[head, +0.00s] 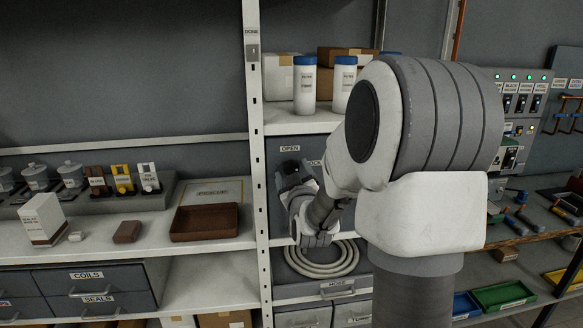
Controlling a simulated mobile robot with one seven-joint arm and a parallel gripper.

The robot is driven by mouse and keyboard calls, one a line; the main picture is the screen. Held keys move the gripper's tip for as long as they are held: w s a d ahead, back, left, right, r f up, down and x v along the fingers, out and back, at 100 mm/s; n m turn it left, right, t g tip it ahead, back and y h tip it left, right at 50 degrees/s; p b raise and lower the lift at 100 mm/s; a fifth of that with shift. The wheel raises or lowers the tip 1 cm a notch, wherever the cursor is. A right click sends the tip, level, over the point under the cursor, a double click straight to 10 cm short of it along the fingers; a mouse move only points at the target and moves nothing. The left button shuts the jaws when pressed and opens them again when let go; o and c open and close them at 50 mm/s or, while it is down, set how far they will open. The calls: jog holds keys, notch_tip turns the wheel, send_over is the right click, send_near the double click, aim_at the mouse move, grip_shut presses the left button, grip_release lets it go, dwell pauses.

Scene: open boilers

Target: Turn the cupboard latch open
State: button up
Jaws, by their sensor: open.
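The cupboard (275,210) is a dark grey front set in the shelf rack, left of the large arm link. It carries an OPEN label (290,149) at its upper left. A second label (314,162), partly covered by my arm, seems to begin with "LOCK". My gripper (292,174) is in front of the cupboard, just below the OPEN label. Its jaws are open, and its fingers are small and dark in this view. I cannot make out the latch; it is hidden behind my gripper and wrist. Whether the fingers touch it cannot be told.
White bottles with blue caps (304,86) and cardboard boxes (281,68) stand on the shelf above. A coiled hose (321,262) lies below the cupboard. An upright rack post (257,180) stands close left of the gripper. A brown tray (205,222) lies on the left bench.

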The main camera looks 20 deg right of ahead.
jog(key=shift+w, duration=0.15)
grip_shut()
dwell(0.4)
